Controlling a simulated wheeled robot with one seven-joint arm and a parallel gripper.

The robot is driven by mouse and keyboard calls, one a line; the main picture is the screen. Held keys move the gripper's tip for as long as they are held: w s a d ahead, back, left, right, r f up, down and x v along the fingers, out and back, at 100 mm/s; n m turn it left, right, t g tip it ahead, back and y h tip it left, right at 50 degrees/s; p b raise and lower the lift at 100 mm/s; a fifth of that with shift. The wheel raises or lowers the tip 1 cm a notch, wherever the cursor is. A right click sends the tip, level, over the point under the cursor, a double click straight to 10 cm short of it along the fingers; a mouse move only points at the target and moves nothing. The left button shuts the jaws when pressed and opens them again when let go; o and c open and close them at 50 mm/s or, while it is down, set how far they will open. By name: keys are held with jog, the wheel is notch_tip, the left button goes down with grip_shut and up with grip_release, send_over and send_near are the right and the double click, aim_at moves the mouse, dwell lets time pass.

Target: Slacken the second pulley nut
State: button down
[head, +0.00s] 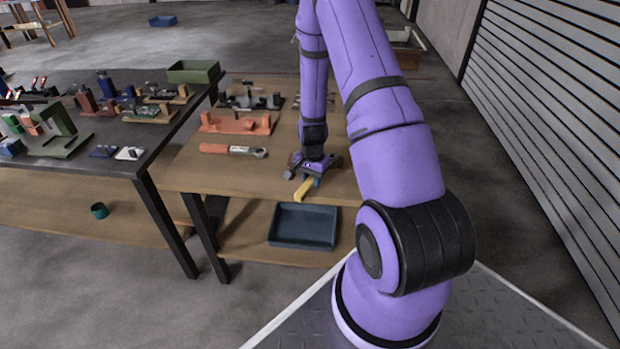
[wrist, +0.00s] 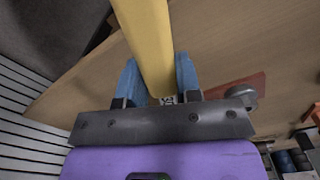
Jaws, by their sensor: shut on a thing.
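My gripper (head: 310,176) is shut on a yellow-handled tool (head: 303,189) above the wooden table, near its front edge. In the wrist view the yellow tool (wrist: 152,45) lies between the two blue fingers of my gripper (wrist: 159,82), and a small metal part shows at its near end. The tool's far end is out of the wrist picture. A dark grey and black fixture (head: 252,99) stands at the back of the table, apart from my gripper. I cannot make out which part is the second pulley nut.
An orange fixture (head: 235,124) and an orange-handled ratchet wrench (head: 230,150) lie left of my gripper. A blue tray (head: 303,243) is on the lower shelf. A dark table (head: 125,165) crowded with parts and a green bin (head: 194,72) stand at the left.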

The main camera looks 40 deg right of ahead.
jog(key=shift+s+d+n, duration=0.25)
jog(key=shift+s+n, duration=0.25)
jog(key=shift+s, duration=0.15)
jog(key=shift+s, duration=0.15)
jog(key=shift+s+d+n, duration=0.55)
jog(key=shift+s+n, duration=0.35)
jog(key=shift+s+d+n, duration=0.75)
jog(key=shift+s+n, duration=0.15)
jog(key=shift+s, duration=0.05)
jog(key=shift+s+d+n, duration=0.8)
jog(key=shift+d+n, duration=0.05)
jog(key=shift+n, duration=0.05)
